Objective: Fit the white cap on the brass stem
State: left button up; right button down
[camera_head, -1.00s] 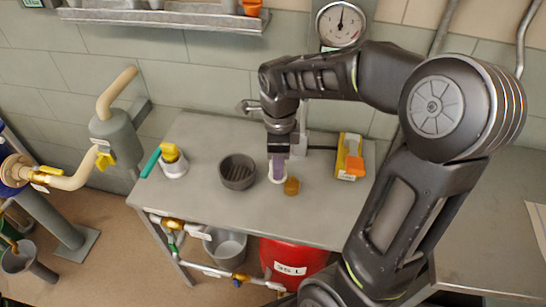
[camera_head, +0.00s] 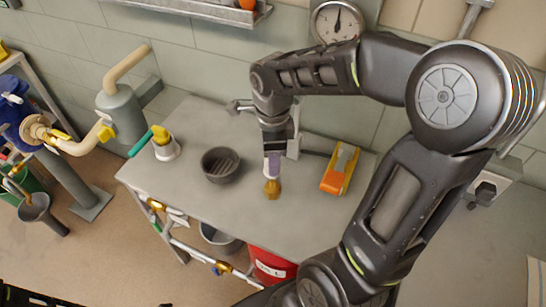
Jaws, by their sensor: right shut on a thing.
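The brass stem (camera_head: 272,189) stands on the grey bench top (camera_head: 225,200), near its front middle. My right gripper (camera_head: 273,164) points down in line with the stem, just above or behind it in this view. Its jaws are shut on the white cap, which is mostly hidden; only a pale, purplish patch shows between the dark gripper body and the stem. I cannot tell whether the cap touches the stem. My left gripper is not in view.
A dark grey bowl (camera_head: 221,165) stands left of the stem. An orange and yellow device (camera_head: 340,169) lies to the right. A white pot with a yellow top (camera_head: 165,147) stands at the back left. A round gauge (camera_head: 338,21) hangs on the wall behind.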

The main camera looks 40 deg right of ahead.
aim_at(273, 181)
jog(key=shift+f+b, duration=0.8)
jog(key=shift+f, duration=0.5)
dwell(0.4)
dwell(0.5)
jog(key=shift+f+b, duration=1.05)
jog(key=shift+b, duration=0.05)
jog(key=shift+f+b, duration=0.4)
jog(key=shift+f+b, duration=0.7)
dwell(1.5)
dwell(0.4)
